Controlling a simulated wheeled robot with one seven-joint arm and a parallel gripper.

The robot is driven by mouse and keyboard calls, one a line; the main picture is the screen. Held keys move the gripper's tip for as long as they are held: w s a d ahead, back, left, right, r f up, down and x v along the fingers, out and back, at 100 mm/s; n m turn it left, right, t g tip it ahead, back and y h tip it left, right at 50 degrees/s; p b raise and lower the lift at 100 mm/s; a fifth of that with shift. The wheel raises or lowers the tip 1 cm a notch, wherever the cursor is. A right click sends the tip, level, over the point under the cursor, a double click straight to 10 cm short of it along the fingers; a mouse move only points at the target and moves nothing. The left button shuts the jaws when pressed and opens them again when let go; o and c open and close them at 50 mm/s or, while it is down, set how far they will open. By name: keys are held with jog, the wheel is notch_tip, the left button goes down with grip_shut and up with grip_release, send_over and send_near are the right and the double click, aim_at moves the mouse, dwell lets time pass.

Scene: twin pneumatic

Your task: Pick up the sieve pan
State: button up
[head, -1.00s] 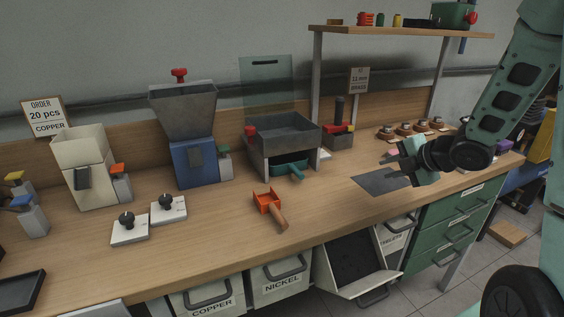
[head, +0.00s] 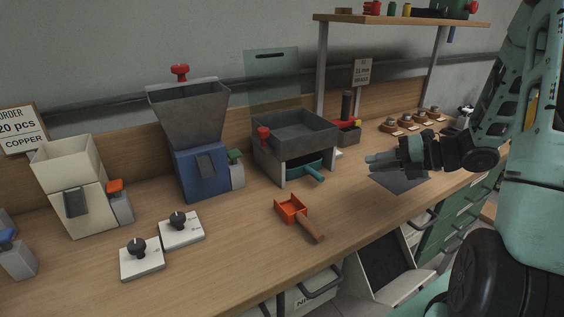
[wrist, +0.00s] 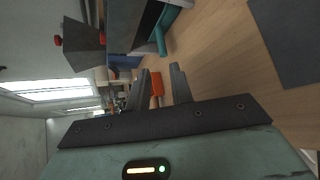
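The likely sieve pan is a teal pan with a stubby handle (head: 313,173). It sits under a grey open-topped box on legs (head: 290,134), its handle sticking out toward the front. Most of its body is hidden by the box. Its teal end also shows near the top of the wrist view (wrist: 160,40). My gripper (head: 369,163) is above the bench, to the right of the pan and apart from it. In the wrist view its two fingers (wrist: 160,69) are apart with nothing held between them.
An orange scoop (head: 291,209) with a brown handle lies in front of the box. A dark mat (head: 405,183) lies beneath my gripper. A blue-based hopper (head: 200,172) and two white plates with black knobs (head: 181,232) stand left. A shelf (head: 400,19) overhangs the back.

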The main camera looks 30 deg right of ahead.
jog(key=p+x, duration=0.1)
jog(key=x, duration=0.9)
jog(key=shift+w+a+f, duration=0.15)
jog(key=shift+w+a, duration=0.1)
jog(key=shift+p+x, duration=0.55)
jog(key=shift+x, duration=2.65)
jog(key=shift+d, duration=0.1)
grip_shut()
